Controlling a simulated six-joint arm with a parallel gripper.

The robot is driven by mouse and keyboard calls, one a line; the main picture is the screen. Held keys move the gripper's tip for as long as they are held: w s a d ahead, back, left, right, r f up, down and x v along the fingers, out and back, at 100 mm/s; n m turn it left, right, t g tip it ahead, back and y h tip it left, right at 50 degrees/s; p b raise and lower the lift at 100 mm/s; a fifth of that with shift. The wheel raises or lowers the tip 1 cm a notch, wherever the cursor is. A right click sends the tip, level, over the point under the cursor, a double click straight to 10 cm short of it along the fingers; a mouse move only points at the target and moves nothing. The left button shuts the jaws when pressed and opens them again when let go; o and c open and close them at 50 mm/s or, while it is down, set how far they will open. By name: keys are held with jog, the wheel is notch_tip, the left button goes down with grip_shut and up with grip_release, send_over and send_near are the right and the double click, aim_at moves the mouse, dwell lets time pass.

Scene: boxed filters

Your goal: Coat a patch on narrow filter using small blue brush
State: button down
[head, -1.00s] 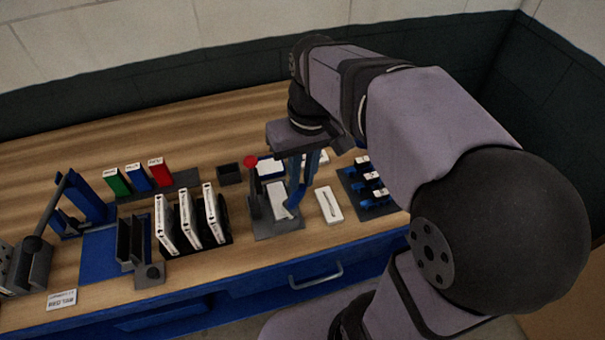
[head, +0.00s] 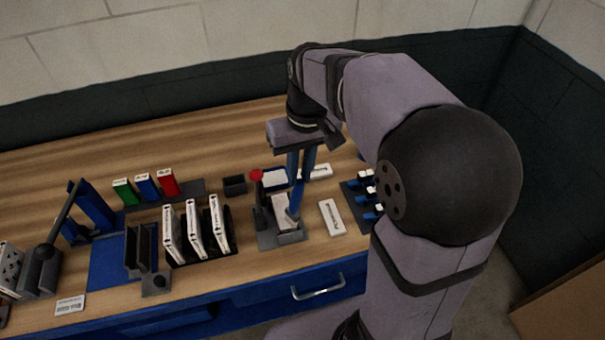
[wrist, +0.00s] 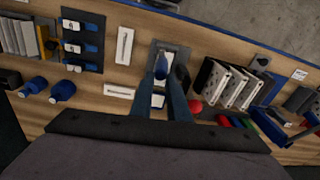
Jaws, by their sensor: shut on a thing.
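My gripper (head: 293,208) points down over a dark grey fixture (head: 268,241) on the bench. Its blue fingers are shut on a slim blue thing, which I take for the small blue brush; the fingers hide most of it. A narrow white piece (head: 280,207), seemingly the narrow filter, lies in the fixture just under and beside the fingertips. Whether the tip touches it I cannot tell. In the wrist view my gripper (wrist: 171,73) reaches over the same fixture (wrist: 183,52), with white showing around the fingers.
A red knob (head: 256,175) rises beside the fixture. White framed panels (head: 194,230) stand in a rack to the left. A white card (head: 332,217) and a rack of blue pieces (head: 350,197) lie to the right. Green, blue and red blocks (head: 146,187) stand further back.

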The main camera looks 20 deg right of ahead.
jog(key=shift+w+f, duration=0.2)
jog(key=shift+w, duration=0.65)
jog(key=shift+w+p, duration=0.1)
jog(key=shift+p, duration=0.25)
jog(key=shift+w+r+p, duration=0.2)
jog(key=shift+w+p, duration=0.9)
jog(key=shift+w, duration=0.75)
notch_tip(320, 180, up, 6)
jog(key=p, duration=0.5)
jog(key=shift+r, duration=0.15)
